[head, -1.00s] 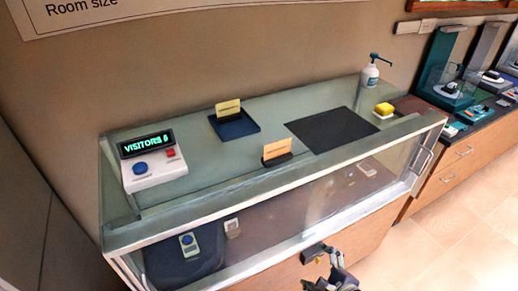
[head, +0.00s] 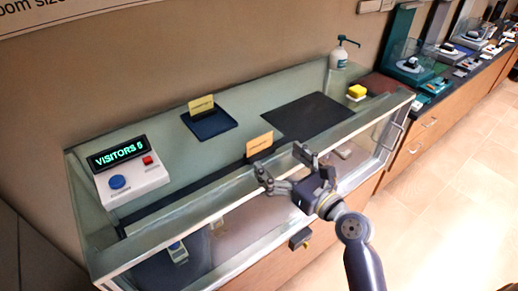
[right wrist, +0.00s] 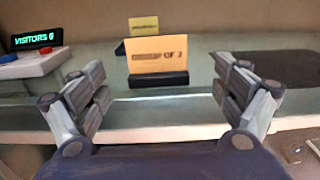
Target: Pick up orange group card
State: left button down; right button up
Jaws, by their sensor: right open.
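The orange group card (head: 260,144) stands upright in a dark holder on the front part of the glass case top. In the right wrist view the orange card (right wrist: 158,55) sits in its black holder (right wrist: 158,79), centred between the fingers and beyond them. My right gripper (head: 281,168) is open and empty, just in front of the card near the case's front edge. Its fingers also frame the right wrist view (right wrist: 158,88). A yellower card (head: 201,104) stands on a dark blue tray (head: 212,125) farther back. My left gripper is not in view.
A visitor counter (head: 130,170) with blue and red buttons stands at the left. A black mat (head: 308,116), a yellow sponge (head: 357,91) and a pump bottle (head: 338,58) are to the right. The case's raised front rim (head: 200,218) runs before the card.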

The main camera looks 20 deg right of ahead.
aim_at(260, 145)
jog(key=p+x, duration=0.1)
jog(key=x, duration=0.3)
jog(key=shift+w+a+r, duration=0.15)
jog(key=shift+a+r, duration=0.05)
jog(key=shift+a, duration=0.05)
jog(key=shift+w+a+f, duration=0.1)
jog(key=shift+w, duration=0.25)
jog(key=shift+s, duration=0.1)
jog(key=shift+c, duration=0.8)
jog(key=c, duration=0.9)
